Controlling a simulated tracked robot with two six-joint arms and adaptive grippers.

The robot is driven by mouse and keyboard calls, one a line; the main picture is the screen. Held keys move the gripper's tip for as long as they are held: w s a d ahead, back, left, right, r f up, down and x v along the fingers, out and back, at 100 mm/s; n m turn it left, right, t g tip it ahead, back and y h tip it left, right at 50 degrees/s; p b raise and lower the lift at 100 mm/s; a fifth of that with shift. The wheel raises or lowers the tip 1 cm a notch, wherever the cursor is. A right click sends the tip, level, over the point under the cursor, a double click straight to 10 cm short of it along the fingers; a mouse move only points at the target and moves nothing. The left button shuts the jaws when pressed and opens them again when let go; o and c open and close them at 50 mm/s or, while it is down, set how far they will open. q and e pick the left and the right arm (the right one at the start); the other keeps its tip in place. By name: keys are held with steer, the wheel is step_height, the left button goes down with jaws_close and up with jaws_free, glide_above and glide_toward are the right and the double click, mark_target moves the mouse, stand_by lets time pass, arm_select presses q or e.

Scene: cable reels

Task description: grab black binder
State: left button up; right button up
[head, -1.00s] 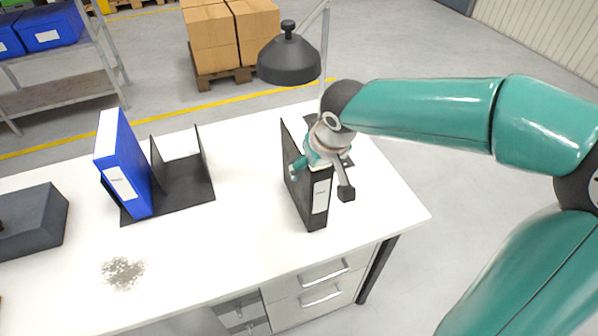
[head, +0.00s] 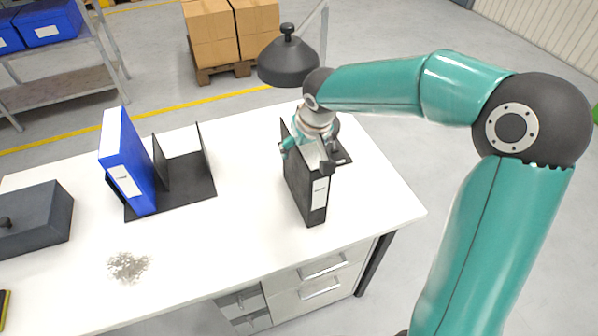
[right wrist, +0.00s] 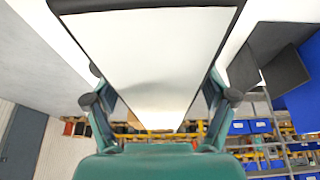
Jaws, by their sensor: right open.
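The black binder (head: 318,205) stands upright on the right part of the white table (head: 235,215), its white spine label facing the front. My right gripper (head: 305,158) is open at the top of the binder, with one finger on each side of it. In the right wrist view, the binder's pale top (right wrist: 150,60) lies between the two spread fingers (right wrist: 163,98). A gap shows beside the fingertips; contact cannot be made out. My left gripper is not in view.
A blue binder (head: 125,160) leans in a black holder (head: 190,183) to the left. A dark box (head: 35,215) stands at the far left. Grey specks (head: 128,266) lie at the front; the middle is clear.

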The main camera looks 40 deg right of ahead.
steer(key=shift+f+b, duration=0.25)
steer(key=shift+b, duration=0.2)
stand_by(0.3)
jaws_close()
stand_by(0.5)
